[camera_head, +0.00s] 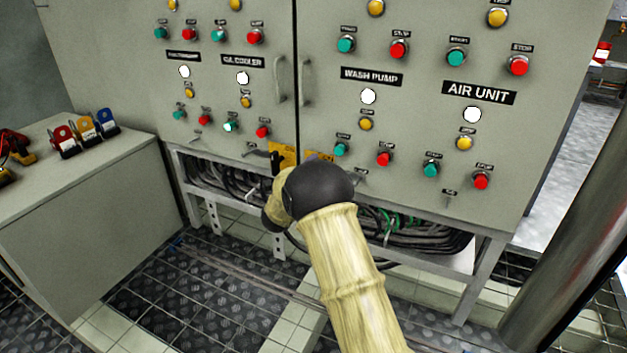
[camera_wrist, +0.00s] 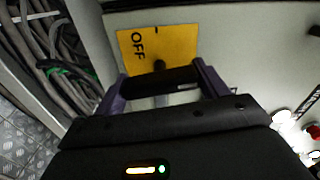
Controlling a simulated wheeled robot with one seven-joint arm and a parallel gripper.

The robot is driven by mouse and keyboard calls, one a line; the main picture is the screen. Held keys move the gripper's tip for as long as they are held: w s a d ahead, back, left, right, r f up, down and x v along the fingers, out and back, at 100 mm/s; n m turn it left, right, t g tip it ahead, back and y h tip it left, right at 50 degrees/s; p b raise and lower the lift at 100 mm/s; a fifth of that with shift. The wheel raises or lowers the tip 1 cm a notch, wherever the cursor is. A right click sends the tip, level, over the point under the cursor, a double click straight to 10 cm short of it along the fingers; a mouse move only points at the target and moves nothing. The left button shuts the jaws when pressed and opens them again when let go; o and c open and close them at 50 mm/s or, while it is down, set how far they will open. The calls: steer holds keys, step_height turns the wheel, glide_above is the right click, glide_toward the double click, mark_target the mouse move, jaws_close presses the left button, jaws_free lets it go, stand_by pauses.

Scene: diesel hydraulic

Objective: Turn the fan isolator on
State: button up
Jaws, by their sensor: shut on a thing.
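A yellow isolator plate (camera_wrist: 136,42) marked OFF is on the grey cabinet face, with its lettering turned sideways in the wrist view. A black handle (camera_wrist: 160,80) stands in front of it and lies across the wrist picture. My gripper (camera_wrist: 162,84) is shut on this handle, one finger at each end of it. In the head view, yellow plate (camera_head: 288,150) shows low on the cabinet behind my wrist, with a black part in front of it. My arm hides most of the gripper there, and no fan label is readable.
The cabinet (camera_head: 330,110) carries rows of buttons and lamps, with door handles (camera_head: 281,80) above my wrist. Another yellow patch (camera_head: 318,156) shows beside my arm. Cables (camera_head: 425,238) run below the cabinet. A side bench (camera_head: 90,165) holds coloured padlock-like items (camera_head: 84,128). A pillar stands at the right.

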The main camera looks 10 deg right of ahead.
steer(key=shift+m+b, duration=0.45)
steer(key=shift+m, duration=0.35)
steer(key=o, duration=1)
steer(key=shift+s, duration=0.1)
steer(key=p+v, duration=0.6)
steer(key=v, duration=1.1)
steer(key=shift+s+a, duration=0.1)
